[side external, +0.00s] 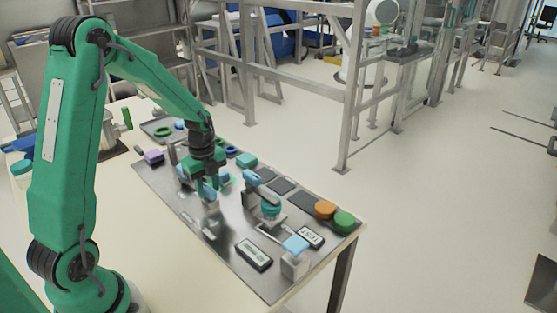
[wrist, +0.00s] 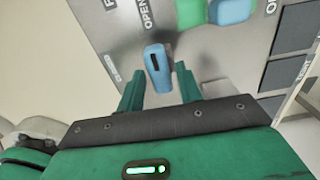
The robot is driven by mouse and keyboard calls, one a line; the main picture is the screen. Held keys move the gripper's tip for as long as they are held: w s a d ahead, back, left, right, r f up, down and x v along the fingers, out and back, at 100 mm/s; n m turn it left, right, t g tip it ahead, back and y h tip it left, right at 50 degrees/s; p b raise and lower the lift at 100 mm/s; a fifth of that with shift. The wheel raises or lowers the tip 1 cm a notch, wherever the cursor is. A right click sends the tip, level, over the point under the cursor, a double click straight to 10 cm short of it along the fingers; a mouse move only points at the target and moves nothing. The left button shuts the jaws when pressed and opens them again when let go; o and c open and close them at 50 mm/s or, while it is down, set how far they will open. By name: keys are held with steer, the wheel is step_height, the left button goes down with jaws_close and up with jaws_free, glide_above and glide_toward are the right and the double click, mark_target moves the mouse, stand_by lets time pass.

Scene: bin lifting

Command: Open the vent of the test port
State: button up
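My gripper (wrist: 158,70) is open, with a green finger on each side of a blue lever (wrist: 156,62). The lever has a dark slot along its top, and its lower end lies between the fingertips. A gap shows on both sides, so neither finger appears to touch it. The printed word OPEN stands on the grey panel just above the lever in the wrist view. In the side view my gripper (side external: 208,180) is low over the metal panel (side external: 180,205), next to small blue parts. I cannot tell which of these is the vent or the test port.
A green block (wrist: 190,12) and a light blue block (wrist: 232,8) lie beyond the lever. Dark pads (wrist: 283,72) are at right.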

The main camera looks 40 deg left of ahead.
mark_target(208, 189)
steer(key=shift+o, duration=0.5)
steer(key=shift+r, duration=0.1)
step_height(208, 189, up, 7)
steer(key=shift+r, duration=0.3)
steer(key=shift+d+r, duration=0.1)
stand_by(0.3)
steer(key=shift+d+r, duration=0.15)
steer(key=shift+r, duration=0.1)
steer(key=s+d+r+n+t, duration=0.5)
steer(key=s+d+r+n, duration=0.6)
steer(key=n, duration=0.7)
steer(key=shift+s+d+r+t, duration=0.25)
steer(key=shift+s+d+t, duration=0.05)
steer(key=shift+s+d, duration=1.6)
